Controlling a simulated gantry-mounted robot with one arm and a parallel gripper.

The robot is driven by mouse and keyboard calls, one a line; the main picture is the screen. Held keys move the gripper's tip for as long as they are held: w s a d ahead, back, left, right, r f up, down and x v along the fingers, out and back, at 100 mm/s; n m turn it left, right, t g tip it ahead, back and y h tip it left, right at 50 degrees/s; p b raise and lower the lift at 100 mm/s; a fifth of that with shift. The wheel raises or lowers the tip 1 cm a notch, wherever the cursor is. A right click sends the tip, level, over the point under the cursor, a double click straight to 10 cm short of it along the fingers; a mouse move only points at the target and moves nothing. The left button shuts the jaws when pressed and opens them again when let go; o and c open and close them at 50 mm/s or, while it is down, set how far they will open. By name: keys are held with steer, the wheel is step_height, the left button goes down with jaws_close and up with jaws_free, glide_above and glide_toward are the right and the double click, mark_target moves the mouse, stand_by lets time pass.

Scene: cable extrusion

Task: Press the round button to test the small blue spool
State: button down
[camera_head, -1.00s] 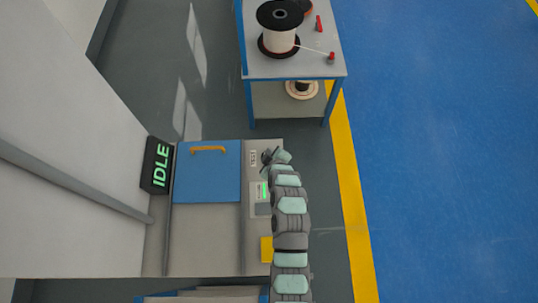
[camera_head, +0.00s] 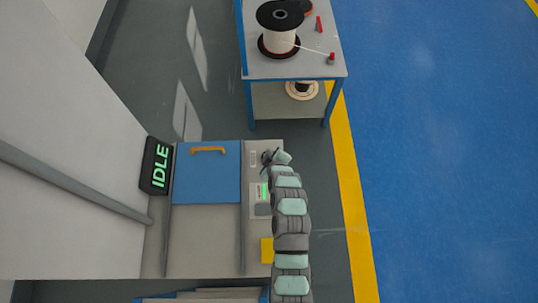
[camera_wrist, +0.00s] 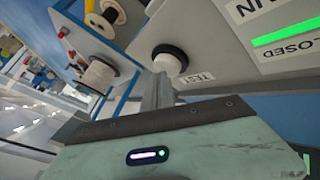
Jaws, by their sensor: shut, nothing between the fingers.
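The round button (camera_wrist: 167,64) has a white cap in a black ring and stands on the grey machine panel beside a TEST label (camera_wrist: 195,77) in the wrist view. My gripper (camera_wrist: 163,77) is shut and empty, its fingertips right by the button's near edge. I cannot tell whether they touch it. In the head view my gripper (camera_head: 266,157) is over the top right of the machine and hides the button. I do not see a small blue spool. The machine's blue lid (camera_head: 207,178) is down, and the sign (camera_head: 156,166) reads IDLE.
Blue floor lies open at right.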

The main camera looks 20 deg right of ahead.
steer(key=shift+f, duration=0.2)
steer(key=shift+r, duration=0.95)
steer(key=shift+r+p, duration=0.9)
steer(key=shift+r, duration=1.6)
steer(key=shift+r, duration=0.1)
